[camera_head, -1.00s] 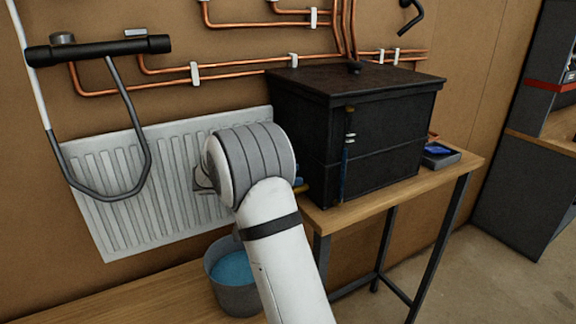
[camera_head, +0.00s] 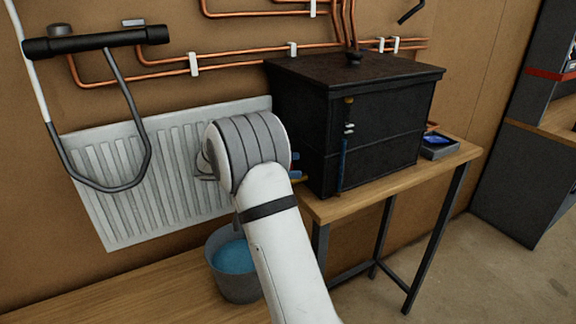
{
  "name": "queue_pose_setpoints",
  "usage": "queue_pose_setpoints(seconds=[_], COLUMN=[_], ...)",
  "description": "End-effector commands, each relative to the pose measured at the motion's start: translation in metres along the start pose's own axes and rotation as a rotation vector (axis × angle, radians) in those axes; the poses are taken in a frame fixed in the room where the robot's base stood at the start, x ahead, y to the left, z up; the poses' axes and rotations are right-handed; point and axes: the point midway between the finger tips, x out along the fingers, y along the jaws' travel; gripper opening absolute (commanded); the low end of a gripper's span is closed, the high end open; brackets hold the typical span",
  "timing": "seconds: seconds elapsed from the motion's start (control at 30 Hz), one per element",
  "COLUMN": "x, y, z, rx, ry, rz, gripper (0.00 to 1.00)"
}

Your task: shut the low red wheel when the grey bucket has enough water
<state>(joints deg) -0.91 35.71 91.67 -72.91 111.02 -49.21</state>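The grey bucket (camera_head: 238,287) stands on the wooden bench below the radiator, partly behind my arm. Blue water (camera_head: 234,257) shows inside it, a little below the rim. A thin grey line above the bucket may be a spout or a stream; I cannot tell which. The low red wheel does not show; my arm covers the area above the bucket.
A black tank (camera_head: 372,125) stands on a wooden table (camera_head: 345,209) right of my arm. A white radiator (camera_head: 125,190) hangs on the wall, with a dark bent hose (camera_head: 127,95) before it. Copper pipes (camera_head: 240,55) run above. A small tray (camera_head: 438,150) sits at the table's right end.

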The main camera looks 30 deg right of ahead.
Motion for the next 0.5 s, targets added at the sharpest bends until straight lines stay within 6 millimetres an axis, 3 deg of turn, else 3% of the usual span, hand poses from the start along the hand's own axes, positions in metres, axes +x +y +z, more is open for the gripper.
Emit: queue_pose_setpoints(seconds=[0.33,0.5], x=[-0.003,-0.027], y=[0.0,0.0], z=[-0.001,-0.002], rx=[0.0,0.002], ry=[0.0,0.0], rz=[0.002,0.005], gripper=[0.76,0.76])
